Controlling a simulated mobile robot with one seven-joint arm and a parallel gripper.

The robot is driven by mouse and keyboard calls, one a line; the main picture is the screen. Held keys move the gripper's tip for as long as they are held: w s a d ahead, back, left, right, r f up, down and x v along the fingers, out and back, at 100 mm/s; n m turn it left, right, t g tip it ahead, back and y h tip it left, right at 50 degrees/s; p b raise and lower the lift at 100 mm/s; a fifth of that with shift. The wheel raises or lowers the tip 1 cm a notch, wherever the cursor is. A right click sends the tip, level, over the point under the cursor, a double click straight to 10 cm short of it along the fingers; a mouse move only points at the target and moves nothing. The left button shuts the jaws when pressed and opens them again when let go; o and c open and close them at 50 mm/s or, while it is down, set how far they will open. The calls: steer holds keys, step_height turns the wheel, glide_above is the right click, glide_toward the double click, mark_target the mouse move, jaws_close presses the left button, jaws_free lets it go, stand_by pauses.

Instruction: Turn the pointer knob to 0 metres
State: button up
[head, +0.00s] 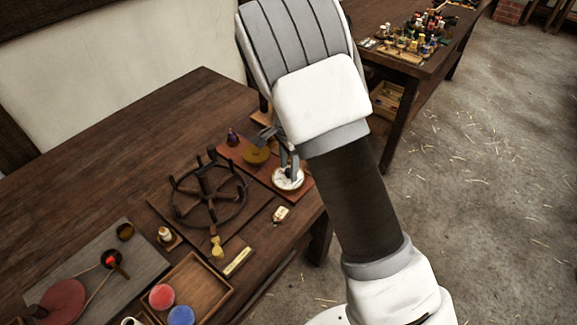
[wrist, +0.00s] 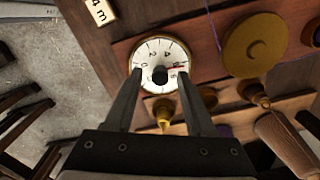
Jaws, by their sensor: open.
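The white round dial with a brass rim (head: 288,181) sits at the right end of a red-brown board on the table. In the wrist view the dial (wrist: 160,50) has dark numerals, and a 0 seems to stand at its left. The black pointer knob (wrist: 160,76) is at its centre. A small red mark shows right of the knob, near the rim; the exact reading is too small to tell. My gripper (wrist: 160,73) is open, its fingertips on either side of the knob with gaps. In the head view my gripper (head: 290,167) is over the dial and partly hides it.
A brass disc (wrist: 253,44) stands on the same board. A small tag (wrist: 100,11) lies near the dial, by the table edge. A spoked wooden wheel (head: 207,193) and a wooden tray (head: 190,287) are further left. A second table (head: 420,58) holds several bottles.

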jaws_close()
steer(key=shift+n, duration=0.3)
stand_by(0.3)
